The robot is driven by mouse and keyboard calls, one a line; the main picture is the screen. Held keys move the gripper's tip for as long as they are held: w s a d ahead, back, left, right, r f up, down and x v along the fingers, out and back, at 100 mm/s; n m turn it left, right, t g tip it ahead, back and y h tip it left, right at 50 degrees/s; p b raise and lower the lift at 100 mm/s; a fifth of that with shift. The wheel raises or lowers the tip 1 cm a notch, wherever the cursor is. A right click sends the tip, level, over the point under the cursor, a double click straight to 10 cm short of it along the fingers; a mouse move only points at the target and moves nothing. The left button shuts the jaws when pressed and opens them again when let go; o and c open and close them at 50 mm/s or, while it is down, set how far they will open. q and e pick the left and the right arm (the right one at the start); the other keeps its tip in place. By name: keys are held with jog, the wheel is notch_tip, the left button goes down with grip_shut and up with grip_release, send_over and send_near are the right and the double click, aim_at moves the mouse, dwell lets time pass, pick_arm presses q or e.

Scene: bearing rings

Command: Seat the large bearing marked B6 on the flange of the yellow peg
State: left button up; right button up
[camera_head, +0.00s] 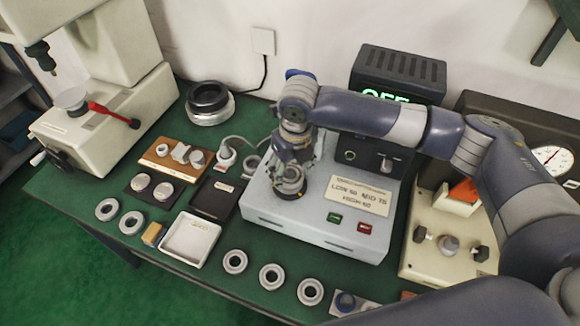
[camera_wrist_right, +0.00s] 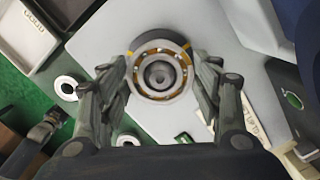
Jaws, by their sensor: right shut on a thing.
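My right gripper (camera_head: 289,180) points down over the left part of a grey box-shaped machine (camera_head: 350,225). It is shut on a bearing (camera_head: 289,193), a metal ring with visible balls. In the right wrist view the bearing (camera_wrist_right: 159,47) lies between the two fingers, with a round grey shape inside its bore. A dark collar with yellow patches (camera_wrist_right: 187,47) shows behind the ring. I cannot read a B6 mark or clearly make out the yellow peg. I cannot tell whether the bearing touches what is under it. My left gripper is out of view.
Several loose bearings (camera_head: 235,262) lie along the front edge and left. A white tray (camera_head: 190,240), a black tray (camera_head: 214,198) and a brown board (camera_head: 174,157) stand left of the machine. A cream fixture (camera_head: 440,235) stands right.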

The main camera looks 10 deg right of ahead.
jog(key=o, duration=1.4)
jog(key=shift+f, duration=0.1)
jog(key=r, duration=0.5)
jog(key=s+r, duration=0.1)
jog(key=r, duration=0.2)
jog(key=shift+d+r, duration=0.1)
jog(key=shift+d, duration=0.1)
jog(key=shift+w, duration=0.1)
